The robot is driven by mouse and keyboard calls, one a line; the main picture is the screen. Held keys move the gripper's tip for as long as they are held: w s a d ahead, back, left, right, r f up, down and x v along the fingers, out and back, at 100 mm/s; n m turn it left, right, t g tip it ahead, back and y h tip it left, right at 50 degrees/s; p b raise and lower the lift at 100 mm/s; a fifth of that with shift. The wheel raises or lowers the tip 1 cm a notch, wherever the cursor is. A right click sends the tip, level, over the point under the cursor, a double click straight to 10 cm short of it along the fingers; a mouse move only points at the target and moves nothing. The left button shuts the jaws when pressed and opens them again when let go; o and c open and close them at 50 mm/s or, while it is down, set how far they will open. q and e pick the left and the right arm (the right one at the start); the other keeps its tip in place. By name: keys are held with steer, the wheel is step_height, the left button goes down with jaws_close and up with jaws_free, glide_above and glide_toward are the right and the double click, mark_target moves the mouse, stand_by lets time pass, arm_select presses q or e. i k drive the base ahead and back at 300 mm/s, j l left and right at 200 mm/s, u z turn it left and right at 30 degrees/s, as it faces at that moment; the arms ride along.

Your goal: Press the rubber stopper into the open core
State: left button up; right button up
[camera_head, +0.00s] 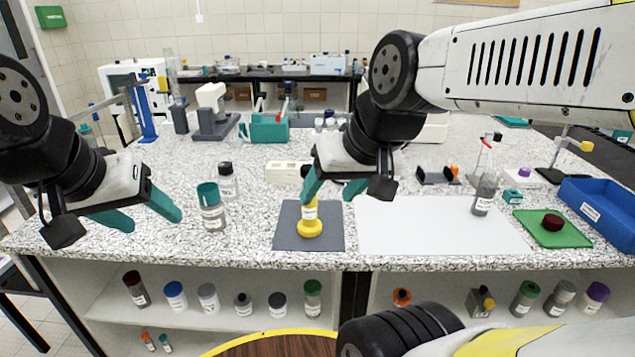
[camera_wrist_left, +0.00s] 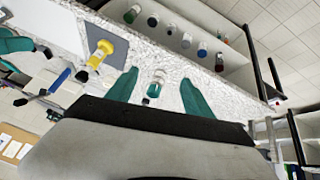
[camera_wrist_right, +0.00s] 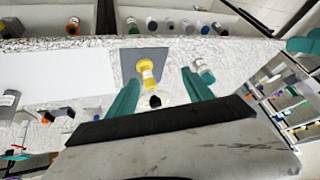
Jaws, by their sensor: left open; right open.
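A yellow piece with a round flared base and a white-labelled upright part (camera_head: 309,227) stands on a grey mat (camera_head: 288,240); it looks like the core. Its top is partly hidden by my right gripper (camera_head: 333,190), which is open and empty with its fingertips near the upper part. The right wrist view shows the yellow piece (camera_wrist_right: 146,66) between the fingers, with no contact visible. A dark red round piece (camera_head: 552,222), possibly the rubber stopper, lies on a green mat (camera_head: 567,238) at the right. My left gripper (camera_head: 153,219) is open and empty at the left.
A teal-lidded jar (camera_head: 212,212) stands just right of my left gripper. A black-capped bottle (camera_head: 228,183) is behind it. A labelled grey bottle (camera_head: 484,197) and blue bin (camera_head: 610,215) stand further right.

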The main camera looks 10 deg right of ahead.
mark_target(483, 200)
steer(key=z, duration=1.8)
